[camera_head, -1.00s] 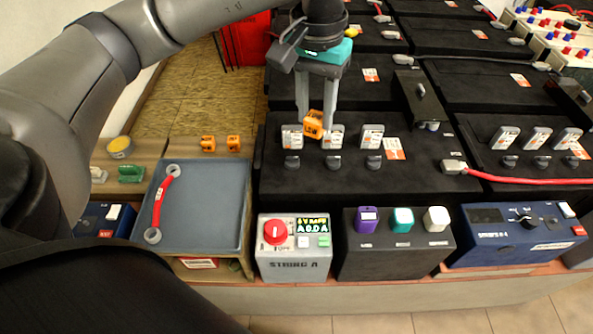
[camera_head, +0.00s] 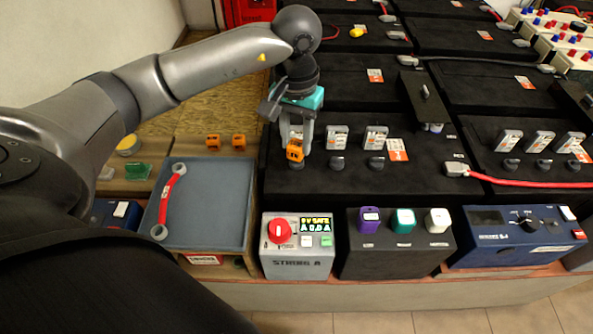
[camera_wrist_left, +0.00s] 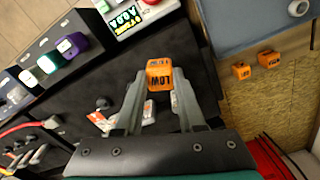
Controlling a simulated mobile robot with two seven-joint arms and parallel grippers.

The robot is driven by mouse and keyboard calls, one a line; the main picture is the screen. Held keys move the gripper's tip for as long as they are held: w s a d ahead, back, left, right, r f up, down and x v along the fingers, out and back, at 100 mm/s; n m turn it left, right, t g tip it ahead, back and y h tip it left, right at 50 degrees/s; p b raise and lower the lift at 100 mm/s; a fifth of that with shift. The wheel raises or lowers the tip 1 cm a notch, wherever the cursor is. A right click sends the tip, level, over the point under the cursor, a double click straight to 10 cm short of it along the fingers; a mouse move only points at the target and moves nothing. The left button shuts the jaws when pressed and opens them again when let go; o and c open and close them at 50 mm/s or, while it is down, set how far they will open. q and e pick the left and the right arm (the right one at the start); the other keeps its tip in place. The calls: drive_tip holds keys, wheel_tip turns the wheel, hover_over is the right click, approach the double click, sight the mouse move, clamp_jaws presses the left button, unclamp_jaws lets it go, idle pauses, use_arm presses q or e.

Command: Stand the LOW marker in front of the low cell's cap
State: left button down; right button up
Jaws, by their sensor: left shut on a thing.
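My left gripper (camera_head: 296,147) is shut on the orange LOW marker (camera_head: 295,152), whose dark letters read "LOW" in the left wrist view (camera_wrist_left: 159,78). It holds the marker over the near battery, at the leftmost of three black caps; I cannot tell whether the marker touches anything. That leftmost cap (camera_head: 296,164) is partly hidden under the marker. The middle cap (camera_head: 337,164) and right cap (camera_head: 376,163) stand clear, each with a grey-and-white tag piece behind it. Nothing visible tells me which cap is the low cell's. My right gripper is not in view.
Two more orange markers (camera_head: 225,141) stand on the wooden ledge. A grey tray (camera_head: 225,200) holds a red-handled link (camera_head: 170,200). The String A box (camera_head: 297,262) and a black box with coloured caps (camera_head: 398,258) stand in front. A tall black bracket (camera_head: 424,100) rises at right.

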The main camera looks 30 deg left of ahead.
use_arm(q)
wheel_tip(320, 180, down, 8)
drive_tip(key=shift+r+b, duration=0.1)
drive_tip(key=shift+b, duration=0.65)
drive_tip(key=shift+f, duration=0.55)
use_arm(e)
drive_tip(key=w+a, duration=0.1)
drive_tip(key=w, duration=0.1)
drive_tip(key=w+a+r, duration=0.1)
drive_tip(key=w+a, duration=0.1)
use_arm(q)
drive_tip(key=shift+f, duration=0.1)
drive_tip(key=c, duration=0.5)
unclamp_jaws()
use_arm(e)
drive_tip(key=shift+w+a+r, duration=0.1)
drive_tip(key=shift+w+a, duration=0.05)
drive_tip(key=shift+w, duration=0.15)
